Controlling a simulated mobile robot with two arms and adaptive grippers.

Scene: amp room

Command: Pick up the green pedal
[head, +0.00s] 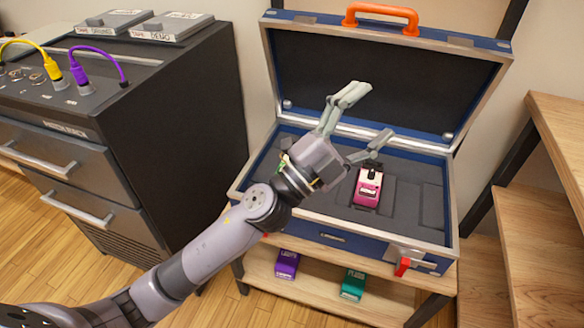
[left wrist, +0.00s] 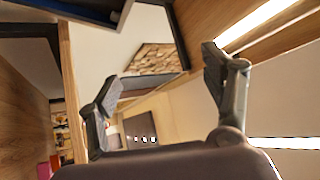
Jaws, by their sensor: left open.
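The green pedal (head: 353,285) lies on the lower wooden shelf under the open case, right of the purple pedal (head: 287,264). My left gripper (head: 368,122) is open and empty, raised in front of the open case, above and well apart from the green pedal. Its two fingers also show spread in the left wrist view (left wrist: 165,95), with nothing between them. The green pedal cannot be made out in the left wrist view. My right gripper is in neither view.
The blue case (head: 440,254) stands open above the shelf (head: 325,301), with a pink pedal (head: 368,187) in its foam. A dark cabinet (head: 190,110) with cables is at left. Wooden steps or shelves (head: 545,220) stand at right.

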